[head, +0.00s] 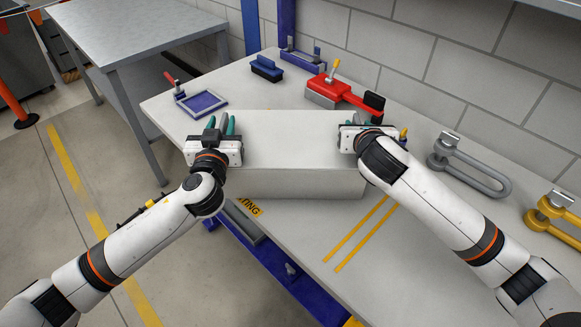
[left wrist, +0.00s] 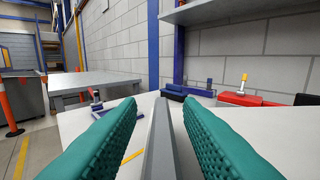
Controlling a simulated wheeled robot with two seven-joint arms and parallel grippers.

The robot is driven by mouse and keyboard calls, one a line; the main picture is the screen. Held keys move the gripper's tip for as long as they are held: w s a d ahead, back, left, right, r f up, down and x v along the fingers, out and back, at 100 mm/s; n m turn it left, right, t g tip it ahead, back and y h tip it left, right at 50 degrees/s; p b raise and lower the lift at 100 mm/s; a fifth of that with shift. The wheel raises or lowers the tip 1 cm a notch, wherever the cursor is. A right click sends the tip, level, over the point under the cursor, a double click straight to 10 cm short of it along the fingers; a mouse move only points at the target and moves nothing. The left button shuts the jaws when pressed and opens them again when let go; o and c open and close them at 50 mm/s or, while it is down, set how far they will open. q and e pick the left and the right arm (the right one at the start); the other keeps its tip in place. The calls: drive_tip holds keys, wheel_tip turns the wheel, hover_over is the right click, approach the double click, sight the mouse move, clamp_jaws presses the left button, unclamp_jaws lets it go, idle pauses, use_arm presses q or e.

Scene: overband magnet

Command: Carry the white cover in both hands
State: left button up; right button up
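The white cover (head: 292,182) is a long pale box shape on the near part of the workbench, between my two grippers in the head view. My left gripper (head: 224,124) is at its left end, with teal fingers pointing away from me. In the left wrist view the fingers stand apart on either side of an upright grey wall (left wrist: 160,140), likely part of the cover, with gaps showing on both sides. My right gripper (head: 362,120) is at the cover's right end; its fingers are mostly hidden by its white body, so its opening does not show.
On the workbench (head: 420,245) are a blue frame (head: 202,103), a blue block (head: 266,67), a red tool (head: 342,92), a grey shackle (head: 470,168) and a yellow shackle (head: 555,218). A block wall stands behind. A grey table (head: 140,30) is at the left.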

drive_tip(key=shift+s, duration=0.1)
use_arm(q)
drive_tip(key=s, duration=1.2)
use_arm(e)
drive_tip(key=v, duration=1.2)
use_arm(q)
drive_tip(key=shift+r, duration=0.1)
use_arm(e)
drive_tip(key=shift+r, duration=0.15)
